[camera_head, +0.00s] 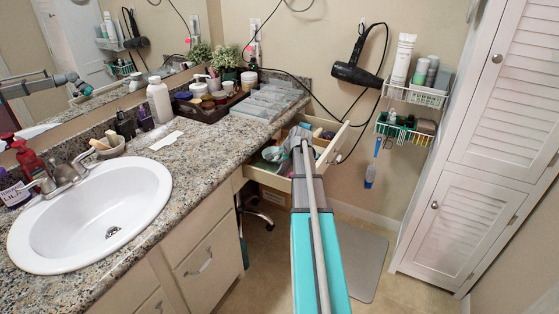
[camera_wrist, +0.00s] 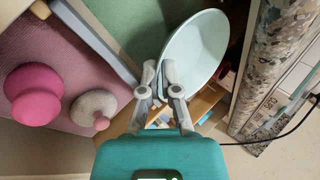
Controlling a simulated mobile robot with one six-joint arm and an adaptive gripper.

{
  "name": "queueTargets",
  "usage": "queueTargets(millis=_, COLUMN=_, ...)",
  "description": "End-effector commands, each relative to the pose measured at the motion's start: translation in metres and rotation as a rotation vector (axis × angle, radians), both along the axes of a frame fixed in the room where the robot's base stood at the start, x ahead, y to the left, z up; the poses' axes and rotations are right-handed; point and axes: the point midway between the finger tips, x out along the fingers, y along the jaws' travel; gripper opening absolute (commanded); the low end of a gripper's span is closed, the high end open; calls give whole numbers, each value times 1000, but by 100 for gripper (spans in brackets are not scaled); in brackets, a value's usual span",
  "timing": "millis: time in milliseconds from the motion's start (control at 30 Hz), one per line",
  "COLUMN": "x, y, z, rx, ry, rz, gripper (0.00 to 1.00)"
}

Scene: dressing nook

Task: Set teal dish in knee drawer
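The teal dish (camera_wrist: 205,50) is a pale, shallow bowl, tilted steeply on edge in the wrist view. My gripper (camera_wrist: 161,72) is shut on its near left rim, with the two fingertips close together there. The knee drawer (camera_head: 334,148) is pulled open under the counter in the head view. My gripper (camera_head: 297,136) is over the drawer, and my arm hides part of its inside. The dish is over or within the drawer opening; I cannot tell whether it touches the bottom. The dish is hard to make out in the head view.
In the wrist view, a pink knob-shaped thing (camera_wrist: 34,95) and a grey rounded thing (camera_wrist: 93,109) lie on a pink lining, beside a divider and a green section (camera_wrist: 130,28). The granite counter (camera_wrist: 275,50) edge is close right of the dish. A hair dryer (camera_head: 357,72) hangs above.

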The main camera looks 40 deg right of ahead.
Motion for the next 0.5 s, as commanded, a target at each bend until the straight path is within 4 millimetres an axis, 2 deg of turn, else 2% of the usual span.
queueTargets(millis=500, x=0, y=0, z=-12, rx=0, ry=1, rz=0, gripper=0)
